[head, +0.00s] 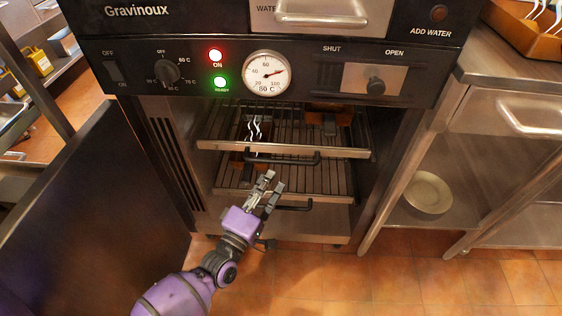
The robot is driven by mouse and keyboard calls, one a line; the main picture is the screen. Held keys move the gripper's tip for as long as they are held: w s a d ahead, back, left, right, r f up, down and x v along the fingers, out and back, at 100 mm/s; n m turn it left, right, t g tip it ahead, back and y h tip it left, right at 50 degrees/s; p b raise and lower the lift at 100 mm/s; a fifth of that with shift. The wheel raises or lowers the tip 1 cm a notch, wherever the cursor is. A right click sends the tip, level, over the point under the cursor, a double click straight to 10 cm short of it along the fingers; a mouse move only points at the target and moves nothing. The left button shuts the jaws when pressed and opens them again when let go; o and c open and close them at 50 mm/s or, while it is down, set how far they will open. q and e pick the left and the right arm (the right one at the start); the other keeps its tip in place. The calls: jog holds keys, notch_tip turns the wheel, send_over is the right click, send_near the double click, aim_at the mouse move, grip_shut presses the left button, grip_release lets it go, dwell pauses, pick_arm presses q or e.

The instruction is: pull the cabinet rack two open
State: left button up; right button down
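The cabinet is open at the front and holds an upper wire rack (352,152) and a lower wire rack (335,198). The upper rack has a black bar handle (300,161). The lower rack has a similar black handle (297,207), partly hidden behind my gripper. My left gripper (271,181), on a purple arm, is in front of the racks, below the upper handle in the picture. Its two fingers are apart with nothing between them. I cannot tell whether it touches a handle. My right gripper is out of view.
The dark cabinet door (95,205) stands swung open at the left. Above the racks is a control panel (230,72) with a dial and lights. A steel counter with a plate (428,192) on its lower shelf stands at the right. Tiled floor lies in front.

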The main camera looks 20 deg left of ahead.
aim_at(281, 160)
pick_arm(q)
jog(key=x, duration=0.7)
jog(key=shift+w+r+b, duration=0.1)
jog(key=shift+w+b, duration=0.15)
jog(key=shift+b, duration=0.15)
grip_shut()
jog(key=shift+d, duration=0.1)
